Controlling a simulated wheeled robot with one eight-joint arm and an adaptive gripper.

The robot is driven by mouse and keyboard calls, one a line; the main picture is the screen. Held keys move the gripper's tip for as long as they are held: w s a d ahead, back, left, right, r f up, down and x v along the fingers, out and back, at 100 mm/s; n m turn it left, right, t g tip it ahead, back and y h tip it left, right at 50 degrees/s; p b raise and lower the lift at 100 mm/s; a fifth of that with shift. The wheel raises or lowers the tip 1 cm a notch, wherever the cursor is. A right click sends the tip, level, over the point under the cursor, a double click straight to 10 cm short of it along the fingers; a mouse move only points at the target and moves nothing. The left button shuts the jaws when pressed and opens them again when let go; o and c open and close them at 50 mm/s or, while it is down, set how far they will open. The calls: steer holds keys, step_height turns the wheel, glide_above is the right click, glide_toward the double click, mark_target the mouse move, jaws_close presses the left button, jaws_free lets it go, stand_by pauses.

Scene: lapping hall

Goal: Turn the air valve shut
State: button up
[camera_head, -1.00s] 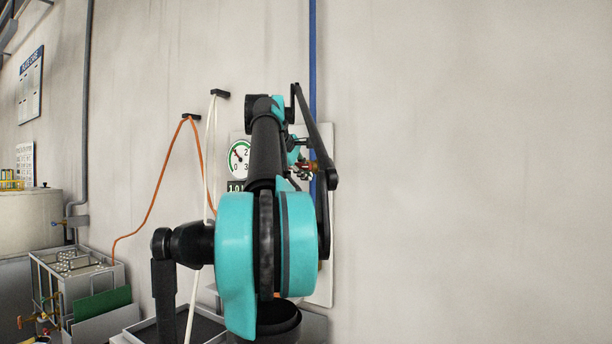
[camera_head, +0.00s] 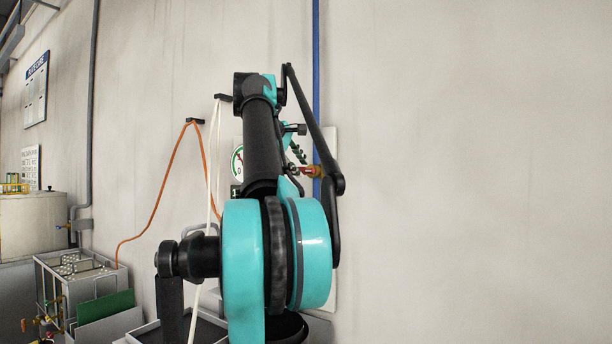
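The air valve (camera_head: 313,171) shows as a small brass fitting with a reddish part, in front of the blue pipe and just right of my arm. Its handle is too small to read clearly. My gripper (camera_head: 297,155) is largely behind my arm. Dark and teal parts of it show just left of and above the valve. I cannot tell whether it touches the valve or whether its fingers are apart. A round pressure gauge (camera_head: 237,162) with a green-edged white face is half hidden behind my arm, left of the valve.
The blue pipe (camera_head: 316,60) runs down the wall to a pale backing panel (camera_head: 331,230). An orange hose (camera_head: 160,200) and a white hose (camera_head: 211,150) hang from hooks at left. A metal rack (camera_head: 75,265) stands lower left. The wall at right is bare.

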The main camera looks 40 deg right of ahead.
steer(key=shift+v, duration=2.25)
steer(key=w+a+f+m+y, duration=0.15)
steer(key=a+f, duration=0.25)
steer(key=f, duration=0.8)
steer(key=w+a+f+y, duration=0.2)
steer(key=a+f, duration=0.3)
steer(key=f, duration=0.7)
steer(key=w+a+f+m+y, duration=0.15)
steer(key=a+f, duration=0.25)
steer(key=f, duration=0.7)
steer(key=s+a+f+y, duration=0.1)
steer(key=s+a+f, duration=0.4)
steer(key=f, duration=0.6)
steer(key=s+a+f+m+y, duration=0.1)
steer(key=s+a+f+y, duration=0.1)
steer(key=s+a+f, duration=0.4)
steer(key=s+a+f+y, duration=0.2)
steer(key=s+a+f, duration=0.4)
steer(key=f, duration=1)
steer(key=s, duration=0.3)
steer(key=shift+s+f, duration=0.25)
steer(key=shift+f, duration=0.05)
steer(key=shift+o, duration=0.7)
steer(key=shift+a+m, duration=0.1)
steer(key=shift+m, duration=0.2)
